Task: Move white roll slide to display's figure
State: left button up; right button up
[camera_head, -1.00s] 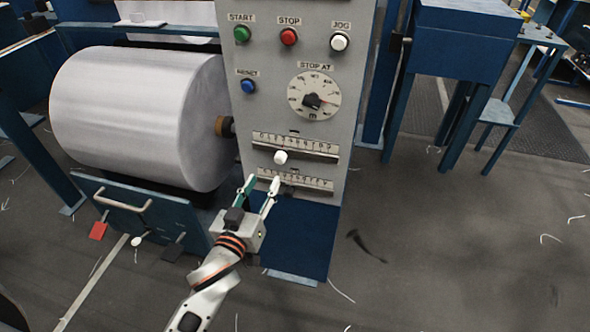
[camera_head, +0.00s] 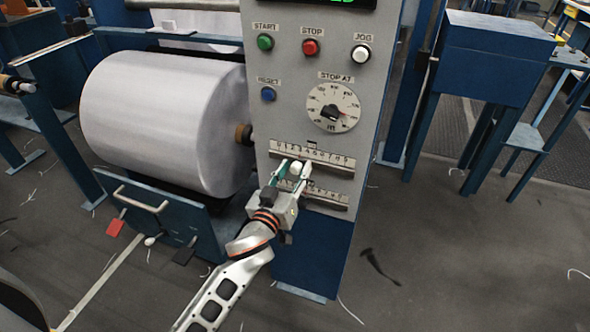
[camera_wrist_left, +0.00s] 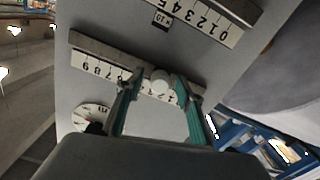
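The white knob (camera_head: 297,168) of the roll slide sits on the upper numbered scale (camera_head: 338,161), left of its middle. My left gripper (camera_head: 293,172) is at this scale, with its green-padded fingers on either side of the knob. In the left wrist view the knob (camera_wrist_left: 160,82) lies between the spread fingertips, with gaps beside it; the gripper (camera_wrist_left: 159,85) looks open. The digits near the knob are partly hidden by the fingers. The display (camera_head: 341,2) shows green digits at the top edge, cut off and unreadable. My right gripper is not in view.
A lower scale (camera_head: 334,200) lies just below, partly behind my gripper. Above are a dial (camera_head: 333,107) and green, red, white and blue buttons. A large white roll (camera_head: 165,120) stands left of the panel.

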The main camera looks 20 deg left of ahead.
aim_at(285, 158)
pick_arm(q)
jog(key=shift+w, duration=0.2)
grip_shut()
jog(key=a, duration=0.1)
jog(key=a+p, duration=0.1)
jog(key=a, duration=0.1)
jog(key=shift+a+r, duration=0.2)
jog(key=shift+r, duration=0.05)
jog(key=shift+a+f+p, duration=0.1)
jog(key=shift+a+p, duration=0.2)
jog(key=shift+f, duration=0.1)
grip_release()
jog(key=s, duration=1.2)
jog(key=shift+a, duration=0.15)
